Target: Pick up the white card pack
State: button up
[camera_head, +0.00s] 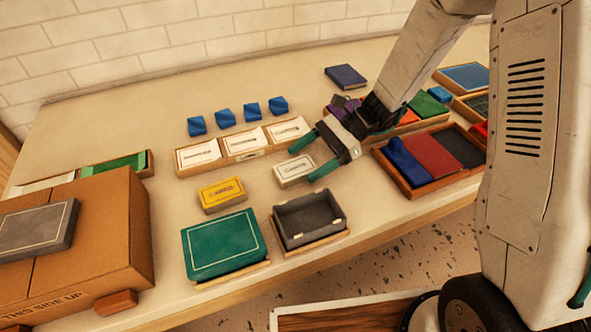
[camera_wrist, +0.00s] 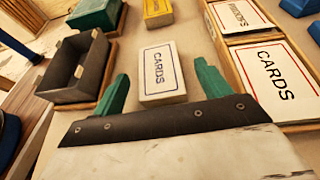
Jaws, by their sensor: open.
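The white card pack (camera_head: 294,171) lies flat on the table, in front of the row of white packs. In the wrist view the white card pack (camera_wrist: 161,72) has a blue border and the word CARDS, and it lies just beyond and between my fingertips. My gripper (camera_head: 314,160) has green fingers and is open, with its fingertips on either side of the pack in the head view. The fingers also show in the wrist view (camera_wrist: 160,85), apart, with nothing held between them. I cannot tell how high the fingertips are above the table.
A wooden tray (camera_head: 178,170) of white packs stands behind. A yellow pack (camera_head: 222,193), a green box (camera_head: 222,245) and an open grey box (camera_head: 309,218) stand in front and left. A tray of colored items (camera_head: 431,161) is right. A cardboard box (camera_head: 110,235) is far left.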

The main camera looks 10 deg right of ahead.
aim_at(296, 167)
jog(key=x, duration=0.3)
jog(key=shift+s+a, duration=0.25)
jog(key=shift+a, duration=0.05)
